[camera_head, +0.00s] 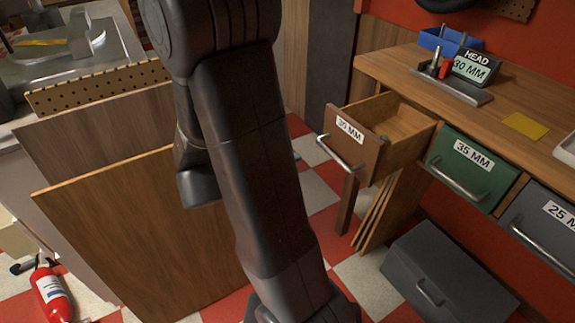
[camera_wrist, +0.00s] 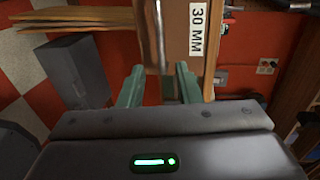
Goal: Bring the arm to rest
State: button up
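My arm crosses the middle of the head view from top to bottom edge; its gripper end does not show there. In the wrist view my gripper (camera_wrist: 159,84) shows two green fingers standing apart, with nothing held between them. Beyond the fingertips is the brown drawer front labelled 30 MM (camera_wrist: 180,32), with its metal handle (camera_wrist: 158,38). The fingers look clear of the handle, but the exact gap is hard to tell. In the head view the 30 MM drawer (camera_head: 352,146) stands pulled open, and the visible part of its inside looks empty.
The green 35 MM drawer (camera_head: 466,168) and grey 25 MM drawer (camera_head: 548,226) are shut. A grey box (camera_head: 446,274) lies on the checkered floor under the bench (camera_head: 395,68). Wooden panels (camera_head: 120,235) stand at left, with a fire extinguisher (camera_head: 51,292) by them.

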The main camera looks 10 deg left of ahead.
aim_at(333, 153)
dwell(0.4)
jog(key=b+x, duration=0.1)
jog(key=x, duration=1.3)
jog(key=shift+f, duration=0.1)
